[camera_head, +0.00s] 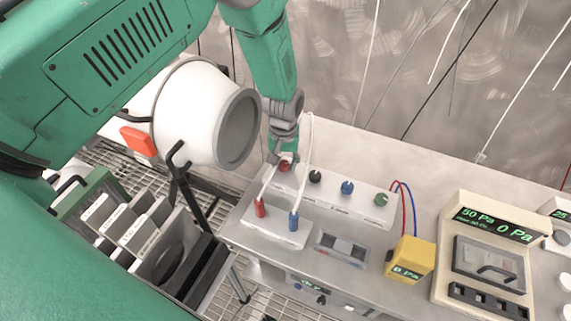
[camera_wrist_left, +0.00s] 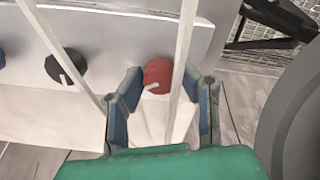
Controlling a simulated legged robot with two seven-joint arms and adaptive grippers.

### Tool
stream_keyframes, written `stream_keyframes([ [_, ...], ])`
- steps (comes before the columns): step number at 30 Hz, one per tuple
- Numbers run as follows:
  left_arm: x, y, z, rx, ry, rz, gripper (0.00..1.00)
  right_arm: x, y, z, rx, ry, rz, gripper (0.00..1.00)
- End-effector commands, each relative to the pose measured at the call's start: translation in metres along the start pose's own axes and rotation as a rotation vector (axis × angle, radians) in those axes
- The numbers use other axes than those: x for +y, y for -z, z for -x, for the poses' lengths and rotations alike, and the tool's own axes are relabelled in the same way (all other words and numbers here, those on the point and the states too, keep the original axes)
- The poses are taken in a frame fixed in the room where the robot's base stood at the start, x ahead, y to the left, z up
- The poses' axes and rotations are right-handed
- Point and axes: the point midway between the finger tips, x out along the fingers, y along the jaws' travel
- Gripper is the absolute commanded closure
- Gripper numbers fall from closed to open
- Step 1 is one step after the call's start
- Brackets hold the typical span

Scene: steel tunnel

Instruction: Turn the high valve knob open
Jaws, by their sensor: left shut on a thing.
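A row of small valve knobs sits on a white panel (camera_head: 330,193): a red knob (camera_head: 285,166), a black knob (camera_head: 315,177), a blue knob (camera_head: 347,187) and a green knob (camera_head: 381,199). Their labels are too small to read. My left gripper (camera_head: 283,160) reaches down from above onto the red knob, the leftmost one. In the left wrist view the red knob (camera_wrist_left: 158,75) lies between the two fingers of my left gripper (camera_wrist_left: 163,88), which is shut on it. A white pointer line shows on the knob. My right gripper is not in view.
Two white tubes rise from red and blue connectors on a lower block (camera_head: 276,232) and pass close to my left gripper. A yellow meter (camera_head: 408,260) and a larger gauge box (camera_head: 484,255) stand to the right. A file rack (camera_head: 130,235) is at the left.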

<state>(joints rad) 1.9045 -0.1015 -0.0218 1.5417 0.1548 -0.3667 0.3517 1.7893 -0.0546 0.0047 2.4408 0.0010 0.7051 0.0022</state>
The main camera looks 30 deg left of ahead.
Motion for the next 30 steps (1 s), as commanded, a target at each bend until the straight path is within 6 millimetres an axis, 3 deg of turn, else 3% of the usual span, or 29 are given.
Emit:
stream_keyframes([
  [1,-0.0009,0.0078,0.0025,0.018,-0.003,-0.041,0.99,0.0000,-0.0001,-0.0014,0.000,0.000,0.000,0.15],
  [15,0.0020,0.0080,0.0039,0.021,-0.002,-0.417,0.99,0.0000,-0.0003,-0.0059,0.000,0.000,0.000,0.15],
  [30,0.0039,0.0070,0.0047,0.021,0.000,-0.559,0.99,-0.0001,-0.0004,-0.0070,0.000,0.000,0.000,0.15],
])
